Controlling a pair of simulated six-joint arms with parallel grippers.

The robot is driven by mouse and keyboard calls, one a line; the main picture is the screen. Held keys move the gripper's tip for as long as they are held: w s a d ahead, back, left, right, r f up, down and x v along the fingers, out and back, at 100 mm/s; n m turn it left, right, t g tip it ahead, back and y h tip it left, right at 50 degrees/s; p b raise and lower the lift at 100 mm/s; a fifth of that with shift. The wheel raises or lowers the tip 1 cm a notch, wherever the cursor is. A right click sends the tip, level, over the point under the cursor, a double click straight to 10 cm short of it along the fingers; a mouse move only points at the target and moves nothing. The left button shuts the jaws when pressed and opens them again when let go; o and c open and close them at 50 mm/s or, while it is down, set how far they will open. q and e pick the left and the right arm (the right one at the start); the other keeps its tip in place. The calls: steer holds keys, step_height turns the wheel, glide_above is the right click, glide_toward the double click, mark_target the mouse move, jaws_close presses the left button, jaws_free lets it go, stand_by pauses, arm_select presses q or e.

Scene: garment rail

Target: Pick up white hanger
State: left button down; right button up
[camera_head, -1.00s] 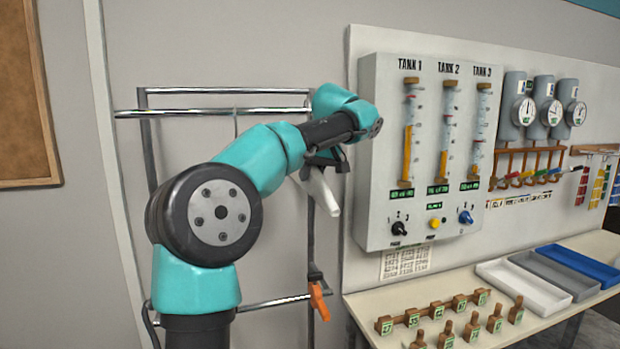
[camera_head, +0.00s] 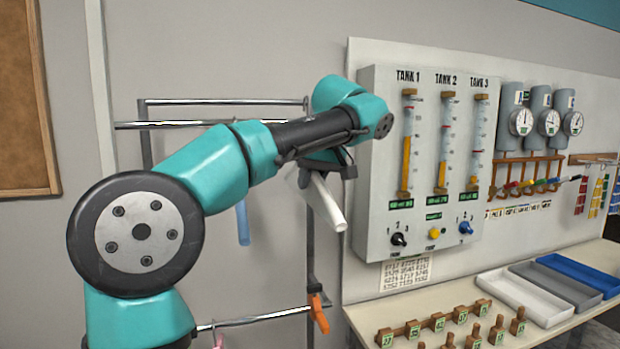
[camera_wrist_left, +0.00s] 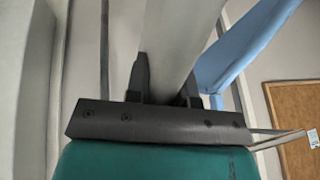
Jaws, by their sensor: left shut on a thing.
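The white hanger (camera_head: 328,205) is held in my left gripper (camera_head: 324,170), in front of the rail frame. Its visible end slants down to the right below the jaws, and the rest is hidden behind my gripper and arm. In the left wrist view the white hanger (camera_wrist_left: 182,35) shows as a pale bar between the two dark fingers of my left gripper (camera_wrist_left: 163,85), which are shut on it. My right gripper is in no view.
A blue hanger (camera_head: 243,222) hangs behind my arm and shows close by in the left wrist view (camera_wrist_left: 238,55). An orange hanger (camera_head: 318,314) is on the lower rail (camera_head: 265,316). The tank panel (camera_head: 374,150) stands just right of the white hanger. A bench with trays (camera_head: 525,300) is at right.

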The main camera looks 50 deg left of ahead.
arm_select(q)
steer(key=s+d, duration=0.5)
steer(key=d, duration=0.1)
steer(key=shift+r, duration=0.35)
steer(key=shift+w, duration=0.15)
